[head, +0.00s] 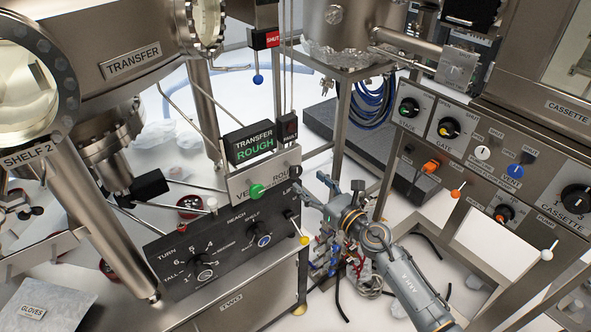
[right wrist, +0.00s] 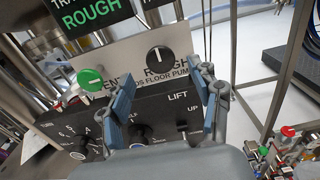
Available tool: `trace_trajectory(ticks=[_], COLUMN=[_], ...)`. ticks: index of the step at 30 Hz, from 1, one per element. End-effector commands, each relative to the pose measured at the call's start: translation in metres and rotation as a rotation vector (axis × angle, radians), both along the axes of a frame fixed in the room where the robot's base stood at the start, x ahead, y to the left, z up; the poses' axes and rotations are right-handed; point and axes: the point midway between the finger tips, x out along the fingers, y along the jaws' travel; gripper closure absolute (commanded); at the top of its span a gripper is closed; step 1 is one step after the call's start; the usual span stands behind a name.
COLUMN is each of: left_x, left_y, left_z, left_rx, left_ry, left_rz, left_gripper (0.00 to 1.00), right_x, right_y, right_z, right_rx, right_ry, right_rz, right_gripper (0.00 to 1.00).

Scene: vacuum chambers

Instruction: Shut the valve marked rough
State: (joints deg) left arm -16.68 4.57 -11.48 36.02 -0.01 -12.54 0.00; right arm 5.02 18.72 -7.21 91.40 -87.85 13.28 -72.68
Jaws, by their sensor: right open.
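The rough valve is a black knob (right wrist: 160,59) with a white pointer line, on a pale plate (right wrist: 120,55) marked ROUGH in the right wrist view. The line points roughly upward. In the head view the plate (head: 236,186) shows beside my right gripper, but the black knob is hard to make out. My right gripper (head: 336,190) is open and empty, to the right of the plate. In the right wrist view its fingers (right wrist: 168,82) frame the area just below the knob, apart from it. My left gripper is not in view.
A green vent knob (head: 257,191) sits left of the rough valve. A display (head: 248,144) above reads TRANSFER ROUGH. Below is a black panel (head: 190,250) with dials and a lift lever.

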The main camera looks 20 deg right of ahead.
Motion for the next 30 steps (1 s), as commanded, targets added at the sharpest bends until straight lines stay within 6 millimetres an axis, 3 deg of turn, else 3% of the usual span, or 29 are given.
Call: trace_trajectory(ticks=[3, 9, 15, 23, 30], left_x=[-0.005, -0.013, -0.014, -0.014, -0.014], left_y=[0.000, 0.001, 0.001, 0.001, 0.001], left_z=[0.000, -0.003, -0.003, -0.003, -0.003], left_rx=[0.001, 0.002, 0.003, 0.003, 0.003], left_ry=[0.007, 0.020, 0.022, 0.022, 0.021], left_rz=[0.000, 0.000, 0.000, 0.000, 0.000], left_gripper=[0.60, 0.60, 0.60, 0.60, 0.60], right_x=[0.025, 0.053, 0.065, 0.065, 0.065], right_y=[0.009, 0.019, 0.024, 0.024, 0.024], right_z=[0.001, -0.001, -0.001, -0.001, -0.001], right_rx=[0.004, 0.004, 0.002, 0.002, 0.002], right_ry=[-0.001, 0.001, 0.001, 0.002, 0.002], right_rz=[-0.002, -0.001, -0.001, 0.000, -0.001], right_gripper=[0.37, 0.37, 0.37, 0.37, 0.84])
